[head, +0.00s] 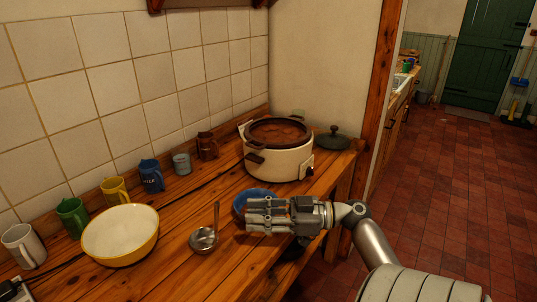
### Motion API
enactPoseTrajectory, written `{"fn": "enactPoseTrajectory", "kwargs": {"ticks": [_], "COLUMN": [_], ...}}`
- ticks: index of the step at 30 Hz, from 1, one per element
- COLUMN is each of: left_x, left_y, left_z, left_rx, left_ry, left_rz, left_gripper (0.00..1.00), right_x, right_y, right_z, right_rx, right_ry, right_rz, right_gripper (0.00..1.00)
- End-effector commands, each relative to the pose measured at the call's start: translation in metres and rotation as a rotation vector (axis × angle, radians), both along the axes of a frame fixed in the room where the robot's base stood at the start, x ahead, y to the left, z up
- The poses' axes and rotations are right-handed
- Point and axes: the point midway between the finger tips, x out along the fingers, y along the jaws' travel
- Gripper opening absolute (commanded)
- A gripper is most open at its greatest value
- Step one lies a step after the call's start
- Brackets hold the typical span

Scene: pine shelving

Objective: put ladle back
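A metal ladle (204,239) rests on the wooden worktop, its bowl down and its handle sticking up. My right gripper (250,215) comes in from the right, its fingers pointing left toward the ladle. Its fingers look spread, with nothing visible held between them. It is apart from the ladle, with a gap to the handle. A blue bowl (240,203) is partly hidden behind the gripper. A white slow cooker (277,163) with brown contents stands uncovered farther back. My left gripper is not in view.
A yellow-and-white bowl (120,246) stands left of the ladle. Several mugs, including a blue one (151,176), line the tiled wall. A dark lid (333,139) lies right of the cooker. The worktop's (180,270) front is clear; its right edge drops to a red tiled floor.

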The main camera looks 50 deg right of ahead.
Motion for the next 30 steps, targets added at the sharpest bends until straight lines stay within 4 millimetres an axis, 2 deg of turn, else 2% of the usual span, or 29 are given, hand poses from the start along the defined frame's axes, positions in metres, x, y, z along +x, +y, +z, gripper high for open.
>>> {"fn": "enactPoseTrajectory", "kwargs": {"ticks": [3,9,30], "left_x": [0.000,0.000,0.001], "left_y": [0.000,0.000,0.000], "left_z": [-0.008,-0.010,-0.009], "left_rx": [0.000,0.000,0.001], "left_ry": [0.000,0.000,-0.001], "left_rz": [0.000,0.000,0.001], "left_gripper": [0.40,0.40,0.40], "right_x": [-0.012,-0.020,-0.020], "right_y": [-0.009,-0.015,-0.016], "right_z": [-0.002,0.000,0.001], "right_rx": [0.001,0.000,0.000], "right_ry": [0.001,0.000,0.000], "right_rz": [0.000,0.000,0.000], "right_gripper": [0.29,0.29,0.29]}}
